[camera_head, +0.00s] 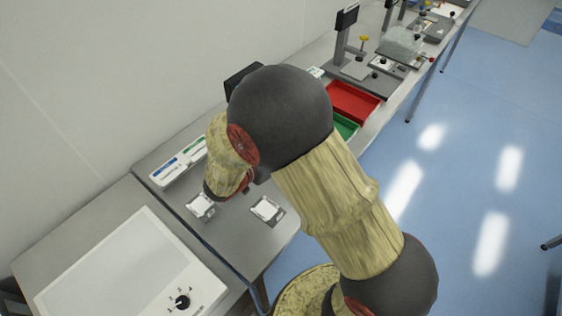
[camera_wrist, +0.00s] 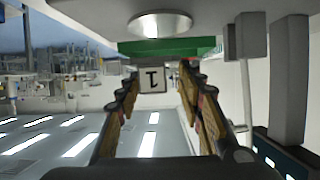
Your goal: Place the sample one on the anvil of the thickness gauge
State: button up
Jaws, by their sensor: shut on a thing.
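Sample one, a small white square marked with a 1, shows in the wrist view (camera_wrist: 152,79) between the fingertips of my gripper (camera_wrist: 160,82). My gripper is shut on it, and the mark appears upside down. Past it in the wrist view is a round light metal disc (camera_wrist: 160,25), seemingly the gauge's anvil, apart from the sample. In the head view, my arm hides the gripper, the sample and most of the thickness gauge. A dark block (camera_head: 238,78), perhaps the gauge's head, shows behind my arm.
Two white squares (camera_head: 200,205) (camera_head: 267,209) lie on the near bench. A white panel with a knob (camera_head: 118,275) stands at the front left. A red tray (camera_head: 352,103) and a green tray (camera_head: 346,127) lie beyond my arm. More instruments stand farther along.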

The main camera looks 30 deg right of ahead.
jog(key=shift+w+a+f, duration=0.1)
jog(key=shift+w+f, duration=0.25)
jog(key=shift+f, duration=0.05)
jog(key=f, duration=0.1)
jog(key=f+b, duration=0.2)
jog(key=f, duration=0.1)
jog(key=shift+w+a, duration=0.1)
jog(key=shift+w, duration=0.2)
jog(key=shift+r, duration=0.15)
jog(key=o, duration=1.1)
jog(key=shift+o, duration=0.2)
